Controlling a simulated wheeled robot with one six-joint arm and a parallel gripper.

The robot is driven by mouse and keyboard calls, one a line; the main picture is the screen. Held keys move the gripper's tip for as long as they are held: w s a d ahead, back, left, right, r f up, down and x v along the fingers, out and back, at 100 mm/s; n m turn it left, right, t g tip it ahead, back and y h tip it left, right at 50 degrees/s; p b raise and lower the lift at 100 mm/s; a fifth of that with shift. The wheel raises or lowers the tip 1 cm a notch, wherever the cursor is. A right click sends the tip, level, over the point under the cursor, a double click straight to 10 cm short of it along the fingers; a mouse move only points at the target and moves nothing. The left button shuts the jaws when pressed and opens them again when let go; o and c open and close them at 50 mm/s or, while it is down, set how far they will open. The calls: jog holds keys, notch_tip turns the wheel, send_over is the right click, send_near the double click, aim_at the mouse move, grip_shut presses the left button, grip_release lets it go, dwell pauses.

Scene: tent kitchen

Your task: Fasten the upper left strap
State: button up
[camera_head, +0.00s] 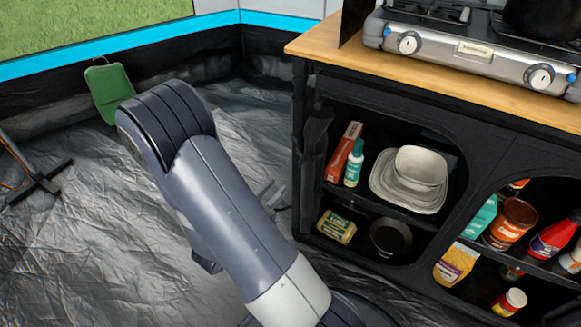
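A black fabric kitchen cabinet (460,115) stands at the right. At its front left edge, a bunched dark fabric flap (318,130) hangs down beside the left opening. The upper left strap cannot be told apart from the black fabric around it. My arm crosses the middle of the view. A small grey part beside it, left of the cabinet, seems to be my gripper (271,193). It is mostly hidden behind the arm and appears apart from the flap. Whether it is open or shut does not show.
A stove (470,50) stands on the wooden top (350,52). Shelves hold dishes (420,168), a dark pot (391,236), bottles and jars.

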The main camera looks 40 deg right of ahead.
aim_at(305, 156)
jog(key=b+x, duration=0.2)
jog(key=x, duration=0.8)
jog(key=shift+d, duration=0.35)
jog(key=shift+w, duration=0.1)
jog(key=shift+c, duration=0.6)
grip_shut()
